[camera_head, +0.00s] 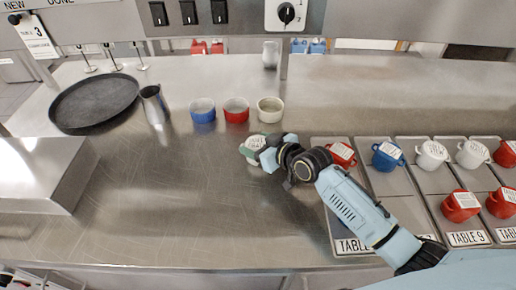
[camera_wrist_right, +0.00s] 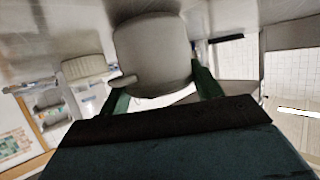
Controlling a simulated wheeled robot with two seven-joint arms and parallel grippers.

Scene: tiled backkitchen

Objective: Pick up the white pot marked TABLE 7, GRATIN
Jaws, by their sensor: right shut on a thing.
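My right gripper (camera_head: 268,154) reaches in from the right and is shut on a white pot (camera_head: 250,146) with a label on its lid. The label is too small to read here. In the right wrist view the pot (camera_wrist_right: 153,52) sits between my two green fingertips, with a small handle at its lower left. I cannot tell whether the pot touches the counter. My left gripper does not show in either view.
Blue (camera_head: 203,110), red (camera_head: 236,109) and cream (camera_head: 269,109) bowls stand behind the gripper. A metal jug (camera_head: 154,104) and a round black tray (camera_head: 94,103) are at the left. Grey trays marked TABLE (camera_head: 468,239) hold several labelled pots at the right. The left-centre counter is clear.

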